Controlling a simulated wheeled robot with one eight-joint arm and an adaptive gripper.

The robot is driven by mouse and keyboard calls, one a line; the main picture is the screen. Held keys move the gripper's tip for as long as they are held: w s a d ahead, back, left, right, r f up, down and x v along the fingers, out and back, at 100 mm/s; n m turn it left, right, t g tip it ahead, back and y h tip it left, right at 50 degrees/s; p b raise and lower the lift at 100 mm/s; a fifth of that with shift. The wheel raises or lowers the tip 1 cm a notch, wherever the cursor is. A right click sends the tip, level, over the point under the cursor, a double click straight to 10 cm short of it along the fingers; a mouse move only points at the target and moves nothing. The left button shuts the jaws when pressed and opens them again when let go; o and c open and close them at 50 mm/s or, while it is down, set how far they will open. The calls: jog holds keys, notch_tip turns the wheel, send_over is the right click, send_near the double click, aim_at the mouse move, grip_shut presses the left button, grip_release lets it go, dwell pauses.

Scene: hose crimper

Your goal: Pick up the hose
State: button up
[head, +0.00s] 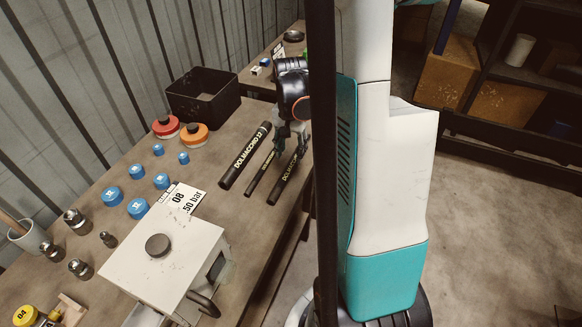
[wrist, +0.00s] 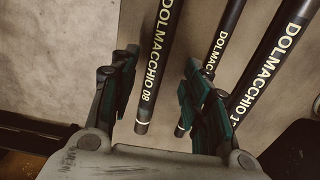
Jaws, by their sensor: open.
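Three black hoses lie side by side near the table's right edge. The nearest to the edge, marked DOLMACCHIO 08 (head: 284,183), also shows in the wrist view (wrist: 157,65) between my fingers. A thinner hose (head: 262,172) lies in the middle; it shows in the wrist view (wrist: 220,45). The thickest, marked DOLMACCHIO 12 (head: 244,158), is on the far side (wrist: 278,50). My gripper (head: 291,142) is open above the 08 hose; it also shows in the wrist view (wrist: 163,88). Its right finger there covers part of the thin hose; I cannot tell whether they touch.
A card reading 08 and 50 bar (head: 183,197) lies behind a white machine (head: 165,262). Blue caps (head: 137,208), red (head: 165,126) and orange (head: 194,134) pieces, metal fittings (head: 76,220) and a black bin (head: 204,95) stand left of the hoses.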

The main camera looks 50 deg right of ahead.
aim_at(292, 162)
notch_tip(292, 162, down, 5)
jog(key=shift+s+r+b, duration=0.1)
jog(key=shift+b, duration=0.8)
jog(key=shift+r, duration=0.1)
jog(key=shift+c, duration=0.5)
grip_shut()
jog(key=shift+r, duration=0.1)
